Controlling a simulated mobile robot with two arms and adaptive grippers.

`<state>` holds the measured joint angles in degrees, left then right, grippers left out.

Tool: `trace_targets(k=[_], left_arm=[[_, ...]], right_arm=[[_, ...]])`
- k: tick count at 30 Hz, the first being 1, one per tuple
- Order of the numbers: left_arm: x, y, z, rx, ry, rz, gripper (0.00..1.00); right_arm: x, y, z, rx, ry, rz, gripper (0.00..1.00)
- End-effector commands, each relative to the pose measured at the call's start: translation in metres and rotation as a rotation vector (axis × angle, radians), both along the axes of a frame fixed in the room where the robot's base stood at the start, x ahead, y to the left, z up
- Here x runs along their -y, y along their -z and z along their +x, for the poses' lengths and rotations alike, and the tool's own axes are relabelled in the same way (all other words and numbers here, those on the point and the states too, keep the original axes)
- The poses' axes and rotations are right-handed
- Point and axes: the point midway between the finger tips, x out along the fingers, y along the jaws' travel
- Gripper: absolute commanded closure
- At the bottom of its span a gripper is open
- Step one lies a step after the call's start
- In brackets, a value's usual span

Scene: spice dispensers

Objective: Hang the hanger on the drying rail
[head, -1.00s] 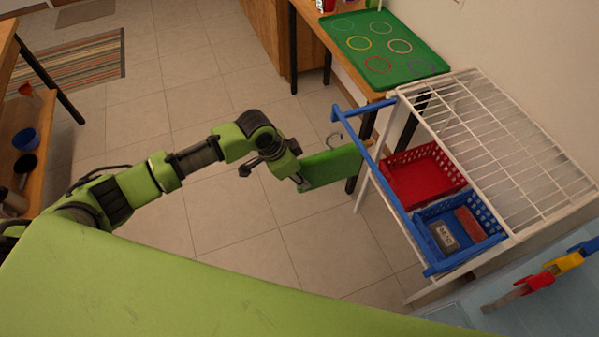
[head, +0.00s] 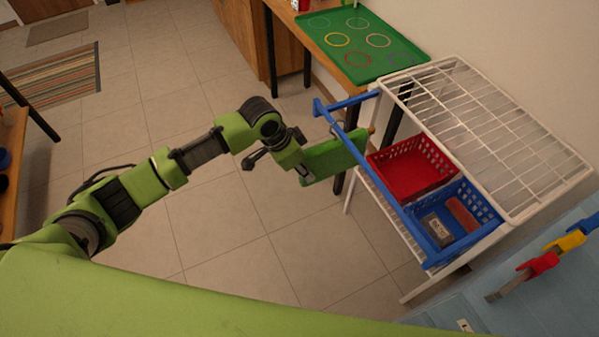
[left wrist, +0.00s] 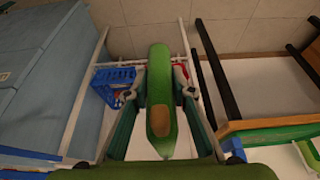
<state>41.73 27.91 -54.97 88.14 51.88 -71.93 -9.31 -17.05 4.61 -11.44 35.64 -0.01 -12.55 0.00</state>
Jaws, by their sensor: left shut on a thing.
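The hanger (head: 332,157) is a flat green piece held at its left edge by my left gripper (head: 304,173). In the left wrist view the hanger (left wrist: 160,95) stands between the two fingers of my left gripper (left wrist: 159,90), with a brown patch on its near part. The drying rail (head: 382,190) is a blue bar along the front of the white rack. The hanger's right end meets the rail in the head view; I cannot tell whether they touch. My right gripper is not in view.
The white wire rack (head: 480,130) holds a red basket (head: 410,165) and a blue basket (head: 455,220) with items inside. A wooden table with a green tray (head: 362,45) stands behind. Colored clips (head: 565,243) are at the lower right. Tiled floor is free left of the rack.

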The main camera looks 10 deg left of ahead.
Motion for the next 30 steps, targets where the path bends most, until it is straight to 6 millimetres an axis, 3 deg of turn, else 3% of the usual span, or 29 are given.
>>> trace_targets(k=[6,29,30], left_arm=[[0.001,0.010,0.001,0.002,-0.002,0.000,1.00],[0.007,0.023,0.006,0.000,-0.001,-0.001,1.00],[0.007,0.023,0.006,0.000,-0.001,-0.001,0.67]], right_arm=[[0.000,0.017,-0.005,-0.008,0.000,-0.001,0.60],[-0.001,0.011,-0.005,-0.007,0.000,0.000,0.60],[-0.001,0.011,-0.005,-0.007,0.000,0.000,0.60]])
